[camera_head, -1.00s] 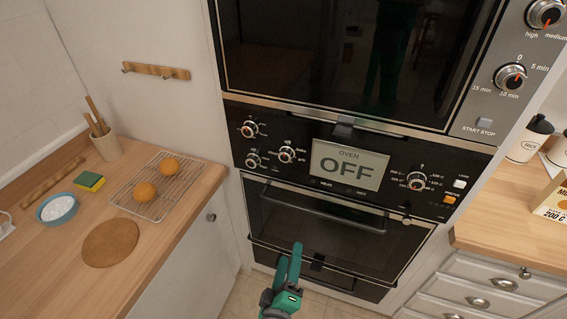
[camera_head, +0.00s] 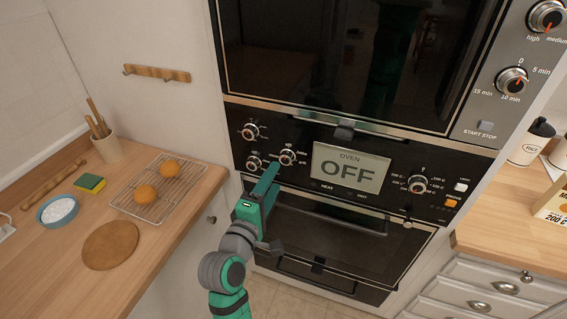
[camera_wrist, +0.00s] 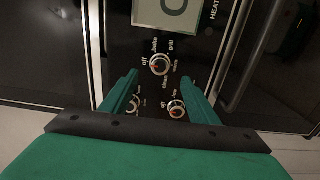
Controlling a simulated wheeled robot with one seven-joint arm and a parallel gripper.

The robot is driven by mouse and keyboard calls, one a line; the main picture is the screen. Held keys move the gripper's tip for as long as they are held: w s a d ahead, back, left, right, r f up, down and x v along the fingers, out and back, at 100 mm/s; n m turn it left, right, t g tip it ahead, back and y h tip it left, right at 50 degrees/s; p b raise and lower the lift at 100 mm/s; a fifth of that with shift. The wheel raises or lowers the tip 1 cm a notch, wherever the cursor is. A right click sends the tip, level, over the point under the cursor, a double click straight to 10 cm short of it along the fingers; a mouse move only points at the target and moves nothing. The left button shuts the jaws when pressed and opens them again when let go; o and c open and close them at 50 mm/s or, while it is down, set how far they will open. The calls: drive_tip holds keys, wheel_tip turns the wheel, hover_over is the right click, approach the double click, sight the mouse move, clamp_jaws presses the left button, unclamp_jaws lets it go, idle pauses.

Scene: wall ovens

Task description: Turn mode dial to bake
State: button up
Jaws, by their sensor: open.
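The mode dial (camera_head: 287,157) is a round silver knob on the black oven panel, left of the display (camera_head: 350,168) that reads "OVEN OFF". In the wrist view the mode dial (camera_wrist: 159,65) shows labels off, bake and grill around it; its red mark appears on the side nearest "off". My gripper (camera_head: 268,175) is in front of the panel, just below and left of the mode dial in the head view. In the wrist view my gripper (camera_wrist: 160,76) has its two green fingers spread wide with the dial just beyond the tips. Nothing is held.
Two other knobs, the upper (camera_head: 250,131) and lower (camera_head: 254,163), sit left of the mode dial. The oven door handle (camera_head: 325,210) juts out below. A counter (camera_head: 170,230) with a cooling rack (camera_head: 128,200) is at left. A temperature knob (camera_head: 417,184) is at right.

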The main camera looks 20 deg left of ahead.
sight(285, 161)
drive_tip(key=w, duration=0.8)
drive_tip(key=shift+w+d, duration=0.1)
drive_tip(key=shift+d, duration=0.05)
drive_tip(key=shift+c, duration=0.6)
drive_tip(key=c, duration=0.9)
